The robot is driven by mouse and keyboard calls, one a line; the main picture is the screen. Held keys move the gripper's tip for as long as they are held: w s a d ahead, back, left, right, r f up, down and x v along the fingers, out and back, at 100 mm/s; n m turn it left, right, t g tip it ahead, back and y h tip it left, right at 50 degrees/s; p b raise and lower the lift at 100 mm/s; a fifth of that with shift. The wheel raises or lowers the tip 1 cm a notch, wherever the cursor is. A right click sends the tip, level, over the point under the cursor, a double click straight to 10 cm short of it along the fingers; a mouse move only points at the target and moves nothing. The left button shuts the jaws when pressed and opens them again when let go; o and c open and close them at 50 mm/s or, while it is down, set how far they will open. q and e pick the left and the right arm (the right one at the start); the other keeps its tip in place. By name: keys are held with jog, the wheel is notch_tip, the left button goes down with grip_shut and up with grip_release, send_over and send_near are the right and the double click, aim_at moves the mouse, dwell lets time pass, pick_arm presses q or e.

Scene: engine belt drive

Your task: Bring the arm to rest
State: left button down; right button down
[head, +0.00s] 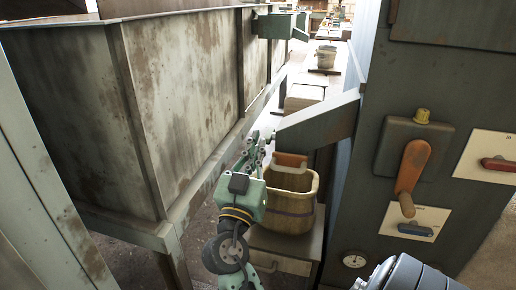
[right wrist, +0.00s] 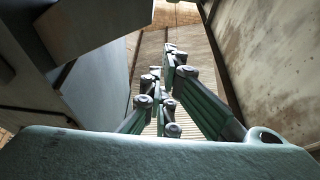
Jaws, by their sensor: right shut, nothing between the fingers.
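My right arm reaches up from the bottom middle of the head view, with its green right gripper (head: 259,140) at the far end. The gripper is shut and empty. My left gripper is not in view.
A large rusty metal tank (head: 185,100) fills the left. A dark machine panel (head: 385,210) with an orange lever (head: 410,170) stands on the right. The bucket stands on a small cabinet (head: 282,262). A narrow passage runs between tank and machine.

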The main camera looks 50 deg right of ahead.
dwell(0.4)
